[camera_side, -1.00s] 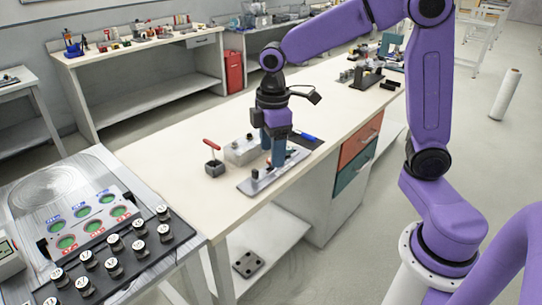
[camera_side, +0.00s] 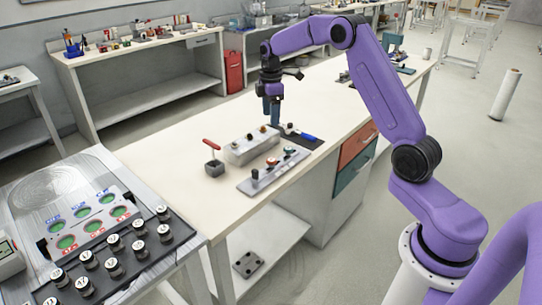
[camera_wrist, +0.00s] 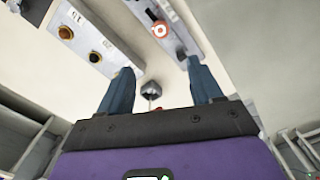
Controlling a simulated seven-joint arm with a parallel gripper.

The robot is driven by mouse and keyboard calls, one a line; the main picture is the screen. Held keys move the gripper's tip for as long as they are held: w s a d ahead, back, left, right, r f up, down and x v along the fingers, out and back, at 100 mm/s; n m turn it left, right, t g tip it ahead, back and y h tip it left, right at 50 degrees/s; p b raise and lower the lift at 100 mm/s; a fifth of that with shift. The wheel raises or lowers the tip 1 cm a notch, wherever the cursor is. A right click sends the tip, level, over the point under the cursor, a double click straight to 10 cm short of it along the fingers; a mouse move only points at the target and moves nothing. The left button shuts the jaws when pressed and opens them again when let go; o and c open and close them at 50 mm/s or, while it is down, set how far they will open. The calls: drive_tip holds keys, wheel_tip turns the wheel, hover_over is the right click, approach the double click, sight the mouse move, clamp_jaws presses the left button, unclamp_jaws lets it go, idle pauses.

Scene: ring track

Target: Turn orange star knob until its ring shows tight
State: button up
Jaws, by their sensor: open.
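A flat grey plate (camera_side: 245,184) lies on the bench with a row of small knobs. Its middle knob (camera_side: 272,162) looks orange-red; in the wrist view it is a red-orange knob (camera_wrist: 160,29) with a pale ring around it. Its star shape and ring reading are too small to tell. My gripper (camera_side: 274,123) points down above the bench, behind the plate and apart from the knob.
A grey box (camera_side: 240,157) with an amber knob (camera_wrist: 65,32) and other knobs stands beside the plate. A red-handled dark block (camera_side: 213,167) stands left of it. A blue marker (camera_side: 309,137) lies on a dark mat. The bench's front left is clear.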

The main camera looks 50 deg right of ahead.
sight(271, 159)
wheel_tip(271, 159, down, 17)
drive_tip(key=shift+r, duration=0.2)
idle(0.3)
drive_tip(key=c, duration=1.1)
